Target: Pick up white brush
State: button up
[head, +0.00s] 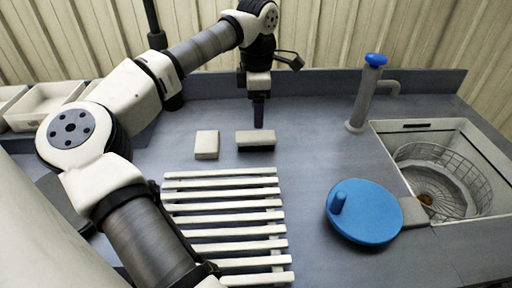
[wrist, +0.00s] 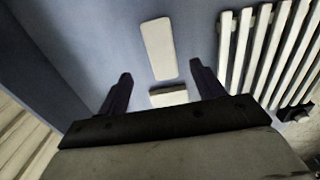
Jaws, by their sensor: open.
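The white brush (head: 256,136) lies on the grey counter, a pale block with a dark underside, its long side running left to right. I take it to be the longer white block in the wrist view (wrist: 158,48), ahead of the fingertips. A second, plainer white block (head: 206,144) lies just left of it. In the wrist view that block (wrist: 169,97) appears nearer, partly hidden by my gripper. My gripper (head: 258,122) points down over the brush's far side, open, its fingers apart in the wrist view (wrist: 160,76). Nothing is between them; the exact height is unclear.
A white slatted rack (head: 225,219) lies in front of the blocks. A blue round lid (head: 370,220) is to the right, beside a sink (head: 468,135) with a wire basket. A blue-topped tap (head: 362,100) stands behind. White trays (head: 40,106) are at left. Counter is clear between brush and tap.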

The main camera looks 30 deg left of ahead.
aim_at(256, 135)
notch_tip(256, 135, down, 9)
jog(key=b, duration=0.6)
jog(key=shift+s, duration=0.15)
jog(key=shift+r, duration=0.1)
jog(key=c, duration=1.1)
jog(key=shift+r, duration=0.15)
notch_tip(256, 135, up, 20)
jog(key=p, duration=1.5)
